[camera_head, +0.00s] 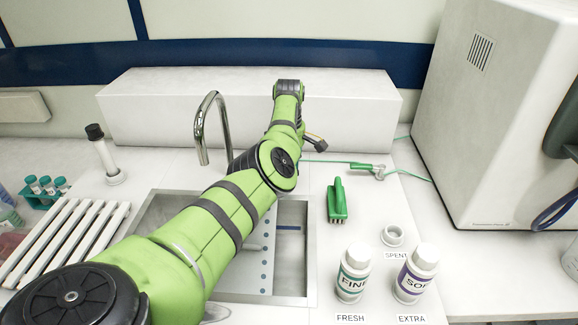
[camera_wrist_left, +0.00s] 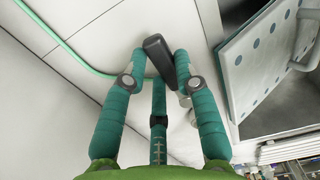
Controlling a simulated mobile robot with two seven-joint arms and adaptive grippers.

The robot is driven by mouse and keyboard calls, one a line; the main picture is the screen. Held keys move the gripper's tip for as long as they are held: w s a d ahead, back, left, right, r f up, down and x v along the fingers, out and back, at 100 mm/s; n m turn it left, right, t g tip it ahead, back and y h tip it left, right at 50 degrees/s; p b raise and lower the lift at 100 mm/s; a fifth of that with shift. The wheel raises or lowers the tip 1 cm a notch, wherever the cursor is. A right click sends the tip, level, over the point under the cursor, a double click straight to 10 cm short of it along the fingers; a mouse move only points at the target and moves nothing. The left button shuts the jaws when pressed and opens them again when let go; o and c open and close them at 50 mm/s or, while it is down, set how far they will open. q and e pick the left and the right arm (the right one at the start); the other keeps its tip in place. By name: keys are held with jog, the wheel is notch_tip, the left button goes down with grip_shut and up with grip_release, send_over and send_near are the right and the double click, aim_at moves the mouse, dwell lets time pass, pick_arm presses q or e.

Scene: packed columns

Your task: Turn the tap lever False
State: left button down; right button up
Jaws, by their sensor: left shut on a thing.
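The tap's curved chrome spout (camera_head: 226,125) stands at the back of the sink (camera_head: 312,250) in the head view. The tap's dark lever (camera_wrist_left: 158,58) shows in the left wrist view, between the fingertips of my left gripper (camera_wrist_left: 160,62). The teal fingers are shut on the lever near its end. A pale metal part shows beside the lever, partly hidden by the right finger. In the head view my green left arm reaches across the sink and hides the lever and most of the hand. My right gripper is in neither view.
A green brush (camera_head: 337,200) lies right of the sink, with two labelled bottles (camera_head: 353,275) (camera_head: 415,275) in front. A drying rack (camera_head: 65,240) and a tube rack (camera_head: 45,190) stand left. A large white machine (camera_head: 500,120) fills the right. A green hose (camera_head: 335,162) runs behind.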

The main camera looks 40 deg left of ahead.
pick_arm(q)
jog(key=shift+a, duration=0.15)
jog(key=c, duration=0.9)
grip_release()
jog(key=shift+c, duration=0.2)
jog(key=shift+r, duration=0.15)
notch_tip(320, 180, up, 12)
